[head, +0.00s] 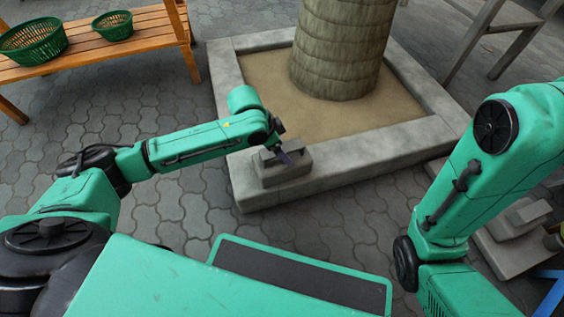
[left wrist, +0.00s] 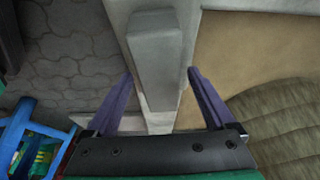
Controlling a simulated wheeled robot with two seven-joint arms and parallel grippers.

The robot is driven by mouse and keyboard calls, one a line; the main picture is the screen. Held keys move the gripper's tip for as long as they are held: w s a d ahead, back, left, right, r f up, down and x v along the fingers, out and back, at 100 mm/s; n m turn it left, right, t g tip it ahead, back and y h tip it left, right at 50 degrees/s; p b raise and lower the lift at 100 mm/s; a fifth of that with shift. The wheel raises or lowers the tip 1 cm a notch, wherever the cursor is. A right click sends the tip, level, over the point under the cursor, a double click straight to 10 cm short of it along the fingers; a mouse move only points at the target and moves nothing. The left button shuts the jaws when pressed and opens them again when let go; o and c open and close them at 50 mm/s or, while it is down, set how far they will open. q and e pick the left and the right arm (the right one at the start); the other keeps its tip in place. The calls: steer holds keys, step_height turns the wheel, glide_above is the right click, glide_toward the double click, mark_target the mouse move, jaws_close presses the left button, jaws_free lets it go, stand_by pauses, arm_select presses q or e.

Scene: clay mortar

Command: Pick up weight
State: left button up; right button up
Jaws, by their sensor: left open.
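The weight (head: 283,169) is a grey stone-like block with a narrower raised top, resting on the near rim of the stone planter. My left gripper (head: 288,153) is over its top, with purple fingers pointing down. In the left wrist view, the raised top of the weight (left wrist: 156,45) lies ahead and between the two spread fingers of my left gripper (left wrist: 160,74). The gripper is open and empty; I cannot tell whether a finger touches the block. My right arm shows at the right of the head view, but its gripper is out of view.
The square planter (head: 400,139) holds sand and a tree trunk (head: 343,45). A wooden bench (head: 95,56) with two green baskets stands at the back left. Another grey stone block (head: 527,214) is at the right, partly behind my right arm. Paving is clear at the left.

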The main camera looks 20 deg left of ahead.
arm_select(q)
steer(key=shift+f+p, duration=0.25)
steer(key=shift+p, duration=0.15)
stand_by(0.3)
jaws_close()
steer(key=shift+w+d+r, duration=0.1)
steer(key=shift+w+r, duration=0.05)
steer(key=shift+r, duration=0.1)
